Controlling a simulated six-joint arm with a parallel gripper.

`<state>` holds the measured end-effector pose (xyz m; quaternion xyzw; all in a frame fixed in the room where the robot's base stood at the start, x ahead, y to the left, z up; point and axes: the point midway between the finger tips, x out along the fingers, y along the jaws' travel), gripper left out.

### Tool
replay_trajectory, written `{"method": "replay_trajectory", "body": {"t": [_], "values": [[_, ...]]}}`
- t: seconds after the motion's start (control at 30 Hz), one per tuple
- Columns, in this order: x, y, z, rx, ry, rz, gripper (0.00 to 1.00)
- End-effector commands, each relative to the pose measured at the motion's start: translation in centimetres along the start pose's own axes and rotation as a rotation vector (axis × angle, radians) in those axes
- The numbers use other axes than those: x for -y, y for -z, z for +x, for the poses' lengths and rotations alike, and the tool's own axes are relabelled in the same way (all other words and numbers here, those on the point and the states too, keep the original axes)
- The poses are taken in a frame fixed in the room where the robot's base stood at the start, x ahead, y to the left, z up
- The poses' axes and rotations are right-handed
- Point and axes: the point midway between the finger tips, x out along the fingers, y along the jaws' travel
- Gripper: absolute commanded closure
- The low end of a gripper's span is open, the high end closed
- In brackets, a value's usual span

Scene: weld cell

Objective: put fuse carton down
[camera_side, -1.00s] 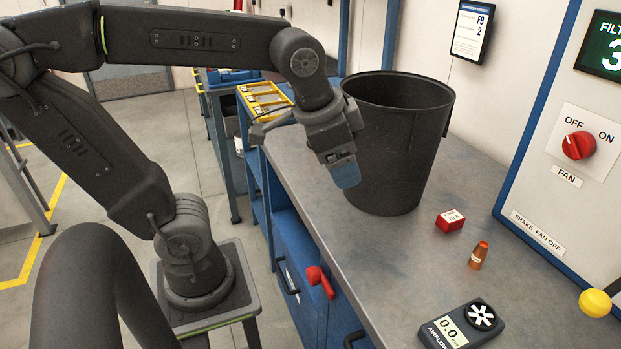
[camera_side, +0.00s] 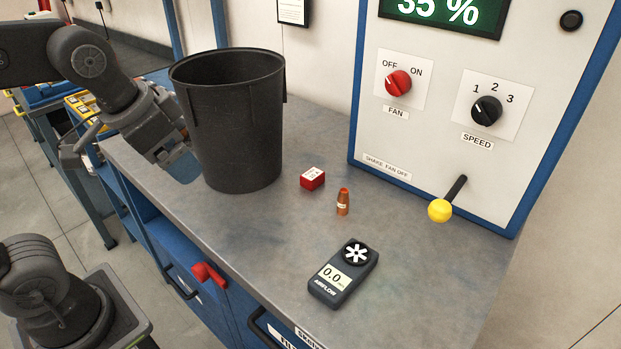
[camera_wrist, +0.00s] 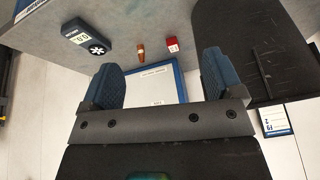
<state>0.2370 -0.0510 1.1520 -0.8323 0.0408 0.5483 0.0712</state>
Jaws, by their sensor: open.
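The fuse carton (camera_side: 313,179) is a small red box with a white label reading 10 A. It rests on the grey bench, right of the black bin, and shows at the top of the wrist view (camera_wrist: 172,43). My gripper (camera_side: 185,166) is at the left side of the bin, apart from the carton. In the wrist view my gripper (camera_wrist: 161,80) has its two blue fingers spread wide with nothing between them. In the side view the bin partly hides the fingers.
The tall black bin (camera_side: 232,125) stands between my gripper and the carton. An orange fuse (camera_side: 343,203) stands beside the carton, and an airflow meter (camera_side: 344,273) lies nearer the front. A fan panel (camera_side: 440,130) with a yellow-knobbed lever (camera_side: 441,209) stands behind. The front-right bench is clear.

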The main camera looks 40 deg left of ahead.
Motion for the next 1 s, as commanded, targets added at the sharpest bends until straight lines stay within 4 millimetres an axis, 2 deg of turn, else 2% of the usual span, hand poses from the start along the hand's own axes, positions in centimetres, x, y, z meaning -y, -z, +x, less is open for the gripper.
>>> {"method": "replay_trajectory", "body": {"t": [0.03, 0.23, 0.4, 0.47, 0.67, 0.8, 1.0], "values": [[0.1, 2.0, -0.1, 0.037, -0.003, 0.062, 0.14], [0.5, 9.1, 0.2, 0.181, -0.023, 0.337, 0.14], [0.6, 14.8, 2.0, 0.287, -0.052, 0.559, 0.14], [0.7, 16.4, 2.9, 0.317, -0.063, 0.629, 0.14], [0.7, 21.4, 6.5, 0.406, -0.109, 0.852, 0.14], [0.5, 24.4, 10.3, 0.473, -0.158, 1.029, 0.14], [0.1, 26.6, 15.5, 0.550, -0.236, 1.243, 0.14]]}}
